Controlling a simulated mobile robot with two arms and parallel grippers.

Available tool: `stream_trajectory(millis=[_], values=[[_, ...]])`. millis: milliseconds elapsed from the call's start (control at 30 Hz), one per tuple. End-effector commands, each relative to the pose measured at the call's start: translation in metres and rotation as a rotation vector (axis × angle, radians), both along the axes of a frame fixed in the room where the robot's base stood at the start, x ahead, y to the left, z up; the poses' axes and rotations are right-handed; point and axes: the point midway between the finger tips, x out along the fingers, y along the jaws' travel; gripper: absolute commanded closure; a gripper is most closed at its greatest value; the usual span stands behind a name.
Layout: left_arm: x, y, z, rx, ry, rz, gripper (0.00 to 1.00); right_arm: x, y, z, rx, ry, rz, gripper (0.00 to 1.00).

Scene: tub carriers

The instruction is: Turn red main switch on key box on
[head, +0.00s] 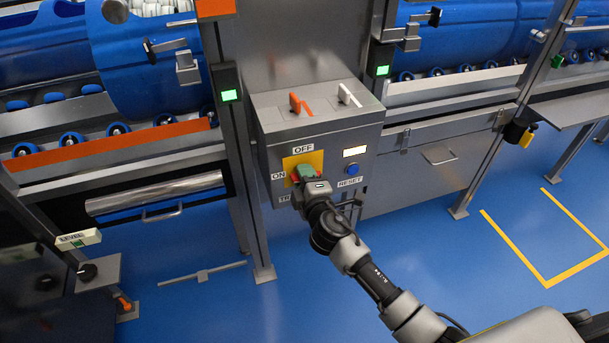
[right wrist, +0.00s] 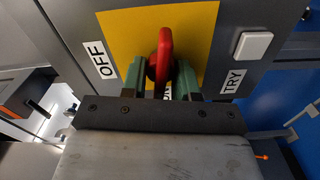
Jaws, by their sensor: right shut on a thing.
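The grey key box (head: 318,130) stands in the middle of the head view. Its front has a yellow plate (head: 315,157) with OFF above and ON at its left. The red main switch (head: 299,171) is on this plate, partly hidden by my right gripper (head: 306,174). In the right wrist view the red switch (right wrist: 164,52) stands between the two green fingers (right wrist: 160,80), which are shut on it. That view is turned, with OFF at left and TRY at right. The handle lies roughly in line with the partly hidden ON label. My left gripper is not in view.
A blue RESET button (head: 352,169) and a lit white panel (head: 355,152) are right of the plate. A steel post (head: 240,170) is close at left. Blue floor is free below.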

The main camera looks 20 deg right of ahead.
Motion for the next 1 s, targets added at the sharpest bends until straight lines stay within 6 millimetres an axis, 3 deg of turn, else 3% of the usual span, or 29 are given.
stream_trajectory(millis=[400,933,967,1000], values=[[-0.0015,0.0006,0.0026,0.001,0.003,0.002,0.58,-0.0003,0.0005,-0.0023,-0.178,-0.004,0.000,0.94],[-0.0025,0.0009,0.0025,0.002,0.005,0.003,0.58,-0.0004,0.0005,-0.0030,-0.199,-0.005,0.001,0.94],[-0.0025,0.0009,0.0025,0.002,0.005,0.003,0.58,-0.0004,0.0005,-0.0030,-0.199,-0.004,0.001,0.67],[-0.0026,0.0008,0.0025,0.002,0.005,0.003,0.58,-0.0004,0.0005,-0.0030,-0.199,-0.004,0.001,0.61]])
